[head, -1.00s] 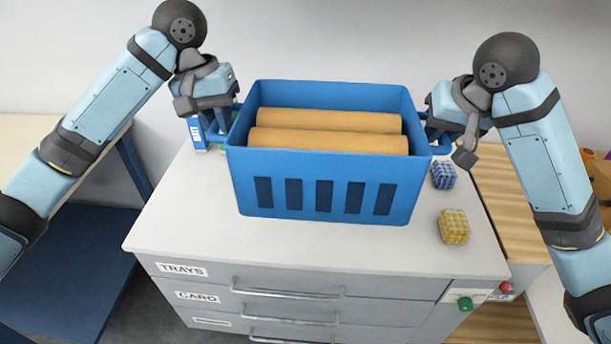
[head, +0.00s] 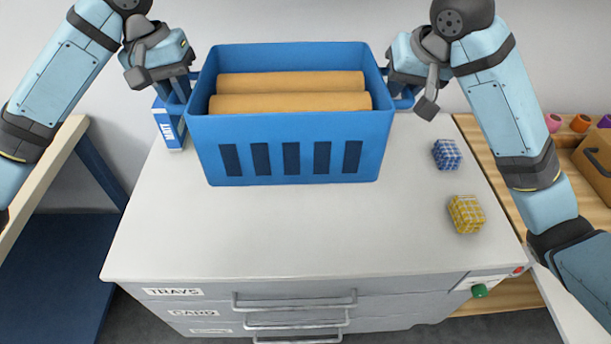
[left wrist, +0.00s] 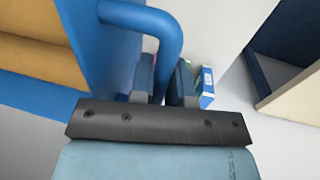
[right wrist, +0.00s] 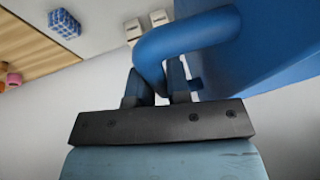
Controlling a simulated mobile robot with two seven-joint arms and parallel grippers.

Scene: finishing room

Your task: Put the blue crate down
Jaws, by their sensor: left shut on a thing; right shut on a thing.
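The blue crate (head: 290,155) is upright above the back part of the white cabinet top (head: 280,235). I cannot tell whether its base touches the surface. Two tan rolls (head: 290,92) lie inside it. My left gripper (head: 184,88) is shut on the crate's left handle, a blue loop that shows in the left wrist view (left wrist: 150,22). My right gripper (head: 402,92) is shut on the right handle, which shows in the right wrist view (right wrist: 185,38).
A blue and white box (head: 170,125) stands just left of the crate. A blue checked cube (head: 447,154) and a yellow checked cube (head: 466,214) sit on the right side of the top. The front and middle are clear. A wooden surface (head: 490,150) adjoins at right.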

